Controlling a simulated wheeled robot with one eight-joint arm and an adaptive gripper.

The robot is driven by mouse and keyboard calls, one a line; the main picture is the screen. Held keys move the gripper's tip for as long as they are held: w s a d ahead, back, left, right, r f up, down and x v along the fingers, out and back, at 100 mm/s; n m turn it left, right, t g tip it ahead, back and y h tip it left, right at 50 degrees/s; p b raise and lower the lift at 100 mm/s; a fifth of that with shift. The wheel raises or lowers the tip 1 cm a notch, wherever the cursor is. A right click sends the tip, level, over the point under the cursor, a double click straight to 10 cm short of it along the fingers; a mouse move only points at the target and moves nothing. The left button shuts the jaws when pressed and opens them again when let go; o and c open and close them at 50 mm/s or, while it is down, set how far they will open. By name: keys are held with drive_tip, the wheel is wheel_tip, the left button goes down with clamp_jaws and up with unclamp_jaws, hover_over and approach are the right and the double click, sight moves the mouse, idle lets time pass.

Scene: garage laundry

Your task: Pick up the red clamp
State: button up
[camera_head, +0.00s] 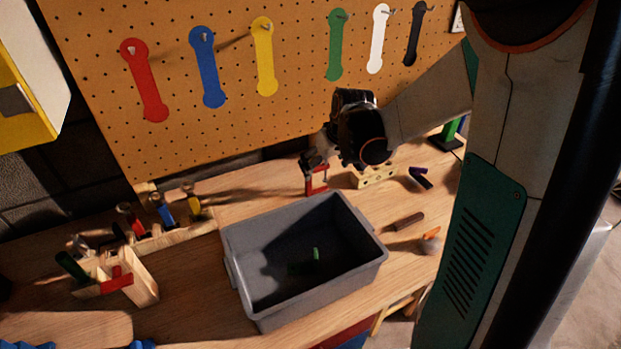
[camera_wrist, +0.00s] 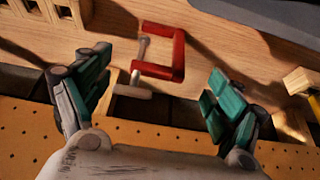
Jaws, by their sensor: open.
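The red clamp (camera_head: 317,190) stands on the wooden workbench behind the grey bin, close to the pegboard. In the wrist view, its red C-shaped frame (camera_wrist: 180,56) and grey screw with a pale handle show between my fingers. My gripper (camera_head: 314,160) is just above the clamp and partly covers it in the head view. In the wrist view my gripper (camera_wrist: 158,78) is open, with one green-padded finger on each side of the clamp. A gap shows between the clamp and each finger. I cannot tell the exact height between them.
The grey bin (camera_head: 371,222), with a green item inside, stands in front of the clamp. A holed wooden block (camera_head: 373,180) is close on the right. A tool rack (camera_head: 180,237) is on the left. The pegboard (camera_head: 230,125) rises close behind.

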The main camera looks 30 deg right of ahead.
drive_tip(key=b, duration=0.2)
hover_over(318, 191)
wheel_tip(318, 191, down, 8)
drive_tip(key=shift+r, duration=0.1)
drive_tip(key=shift+s, duration=0.1)
drive_tip(key=c, duration=1.4)
drive_tip(key=shift+c, duration=0.2)
